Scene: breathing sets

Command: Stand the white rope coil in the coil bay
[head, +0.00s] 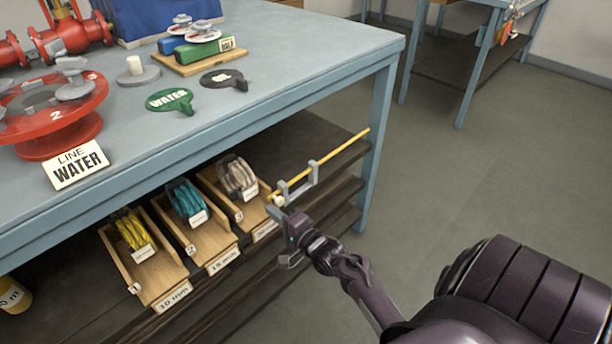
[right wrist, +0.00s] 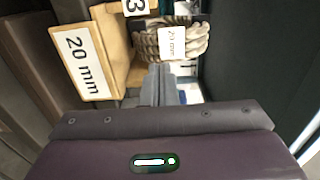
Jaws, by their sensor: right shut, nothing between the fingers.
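The white rope coil (head: 238,176) sits in the wooden coil bay numbered 3 (head: 217,191), the rightmost of three bays on the shelf under the bench. It looks upright, with its tag facing the front. In the right wrist view the coil (right wrist: 185,42) shows its "20 mm" tag, and the bay's front plate (right wrist: 82,62) also reads "20 mm". My right gripper (head: 277,208) is shut and empty, just in front of bay 3 and to the right of its front. Its fingers (right wrist: 165,78) point toward the coil, apart from it as far as I can tell. My left gripper is out of view.
A yellow coil (head: 131,230) is in bay 1 and a teal coil (head: 186,200) in bay 2. A yellow rod (head: 345,147) on grey brackets lies close to my right gripper. The bench top (head: 300,60) overhangs the shelf; its leg (head: 376,150) stands right.

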